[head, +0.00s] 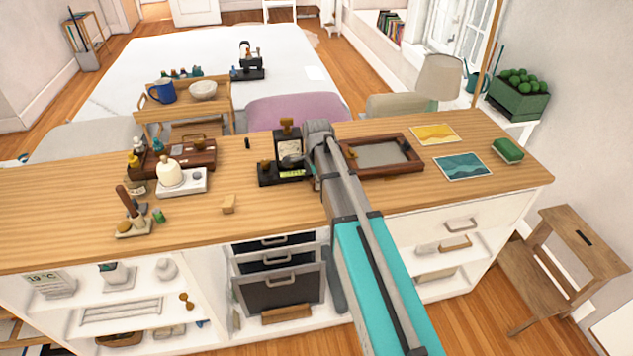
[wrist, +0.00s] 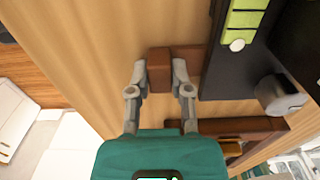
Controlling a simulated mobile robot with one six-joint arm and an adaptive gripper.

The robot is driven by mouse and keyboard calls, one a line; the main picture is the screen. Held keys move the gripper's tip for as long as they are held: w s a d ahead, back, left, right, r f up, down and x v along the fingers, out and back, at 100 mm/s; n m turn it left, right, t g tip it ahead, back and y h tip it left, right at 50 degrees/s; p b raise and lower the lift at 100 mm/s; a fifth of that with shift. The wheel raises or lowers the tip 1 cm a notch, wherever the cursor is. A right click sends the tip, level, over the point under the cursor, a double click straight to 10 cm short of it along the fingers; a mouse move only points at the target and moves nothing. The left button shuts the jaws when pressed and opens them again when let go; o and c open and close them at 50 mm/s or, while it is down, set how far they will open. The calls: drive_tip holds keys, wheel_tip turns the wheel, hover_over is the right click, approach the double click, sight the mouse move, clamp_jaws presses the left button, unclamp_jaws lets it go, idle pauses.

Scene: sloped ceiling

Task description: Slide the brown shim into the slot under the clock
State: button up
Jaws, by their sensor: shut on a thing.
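My gripper (wrist: 160,68) is shut on the brown shim (wrist: 158,80), a small reddish-brown block between its two fingertips in the wrist view. More brown of the same tone shows past the right finger, reaching to the edge of a black base; I cannot tell whether it is one piece with the shim. The black clock (head: 283,143) stands on the wooden counter in the head view, just left of my wrist. Its black base with a green panel (wrist: 243,22) is at the upper right in the wrist view. The slot is not clearly visible. In the head view my arm hides the fingers and shim.
A brown-framed tray (head: 410,167) lies just right of my wrist, and its frame (wrist: 240,126) is close in the wrist view. A white stand (head: 184,184) stands farther left. The front counter is mostly clear.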

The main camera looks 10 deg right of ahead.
drive_tip(key=shift+w, duration=0.95)
idle(0.6)
drive_tip(key=o, duration=0.9)
drive_tip(key=shift+w, duration=0.1)
drive_tip(key=shift+r, duration=0.1)
